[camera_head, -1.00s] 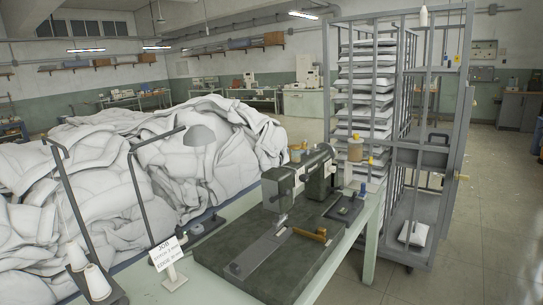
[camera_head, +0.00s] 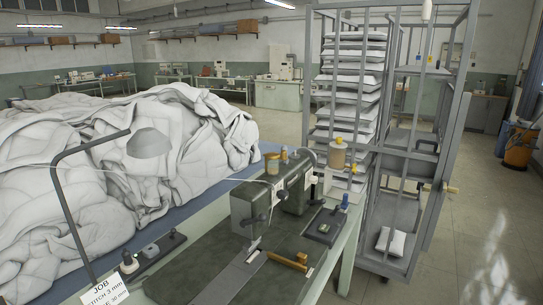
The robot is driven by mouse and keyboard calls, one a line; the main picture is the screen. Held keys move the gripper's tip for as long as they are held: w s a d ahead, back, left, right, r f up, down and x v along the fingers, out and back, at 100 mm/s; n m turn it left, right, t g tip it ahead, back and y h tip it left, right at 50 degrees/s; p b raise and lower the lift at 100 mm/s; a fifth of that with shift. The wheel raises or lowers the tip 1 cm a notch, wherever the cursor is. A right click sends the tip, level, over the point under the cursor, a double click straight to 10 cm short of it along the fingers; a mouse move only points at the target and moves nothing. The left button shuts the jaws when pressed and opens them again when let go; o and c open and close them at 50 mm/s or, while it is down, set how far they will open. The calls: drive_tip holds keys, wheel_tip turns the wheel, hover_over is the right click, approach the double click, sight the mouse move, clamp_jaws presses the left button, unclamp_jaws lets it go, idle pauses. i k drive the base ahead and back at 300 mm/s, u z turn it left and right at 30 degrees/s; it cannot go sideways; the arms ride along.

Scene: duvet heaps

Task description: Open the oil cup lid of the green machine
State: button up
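The dark green sewing machine (camera_head: 296,190) stands on a table in the middle of the view. On its top are two small amber pieces, one at the front (camera_head: 272,164) and one behind (camera_head: 284,154). I cannot tell for sure which piece is the oil cup, nor whether a lid is open. My gripper is not in view.
The table's dark top (camera_head: 205,280) holds a brass-coloured piece (camera_head: 288,261) and a job card (camera_head: 104,291). A bent grey stand (camera_head: 68,205) rises at left. White duvets (camera_head: 180,150) are heaped behind. A grey rack (camera_head: 440,190) stands at right, beside clear floor (camera_head: 490,240).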

sight(283, 155)
drive_tip(key=k, duration=0.5)
drive_tip(key=z, duration=0.55)
drive_tip(key=i, duration=1.6)
drive_tip(key=u, duration=0.8)
drive_tip(key=i, duration=1.5)
drive_tip(key=z, duration=0.05)
